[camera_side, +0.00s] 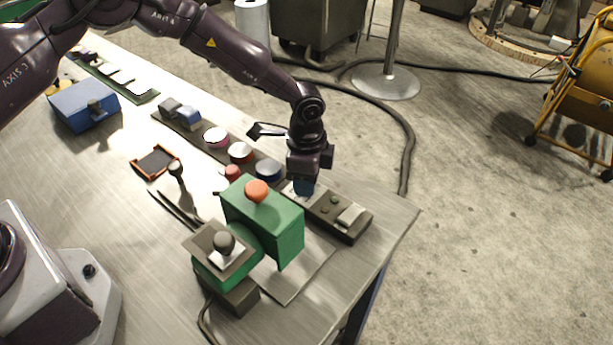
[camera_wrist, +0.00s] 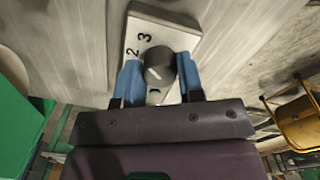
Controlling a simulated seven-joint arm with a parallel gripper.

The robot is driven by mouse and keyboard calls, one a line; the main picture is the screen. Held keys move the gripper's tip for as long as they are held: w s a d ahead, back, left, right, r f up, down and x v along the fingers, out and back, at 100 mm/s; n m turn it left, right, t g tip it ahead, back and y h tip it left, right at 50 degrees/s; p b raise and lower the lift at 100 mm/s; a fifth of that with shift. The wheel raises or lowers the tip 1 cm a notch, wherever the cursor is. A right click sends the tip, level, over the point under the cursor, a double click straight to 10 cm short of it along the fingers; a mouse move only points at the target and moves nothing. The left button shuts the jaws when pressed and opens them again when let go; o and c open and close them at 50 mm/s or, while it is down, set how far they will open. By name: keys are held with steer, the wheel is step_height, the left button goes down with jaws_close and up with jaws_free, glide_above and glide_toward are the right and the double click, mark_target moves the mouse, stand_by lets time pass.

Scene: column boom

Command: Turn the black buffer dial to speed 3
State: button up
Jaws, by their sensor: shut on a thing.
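The black dial (camera_wrist: 160,66) sits on a white plate (camera_wrist: 133,30) marked 2 and 3 in the wrist view. A short pale pointer line shows on the dial's left part, slanting up and left; I cannot tell exactly which mark it meets. My gripper (camera_wrist: 160,78) has its blue fingertips on both sides of the dial and is shut on it. In the side view, my gripper (camera_side: 303,187) points down at the bench's far edge, behind the green machine (camera_side: 262,225). The dial is hidden there by the fingers and machine.
The green machine with an orange knob (camera_side: 256,190) stands close in front of my gripper. A dark control box (camera_side: 340,214) is just right of it. Round coloured buttons (camera_side: 240,152) line the strip at left. Open floor lies beyond the bench.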

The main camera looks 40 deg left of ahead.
steer(key=shift+m, duration=0.7)
steer(key=o, duration=0.9)
steer(key=shift+r, duration=0.1)
step_height(320, 180, up, 13)
steer(key=shift+f, duration=0.1)
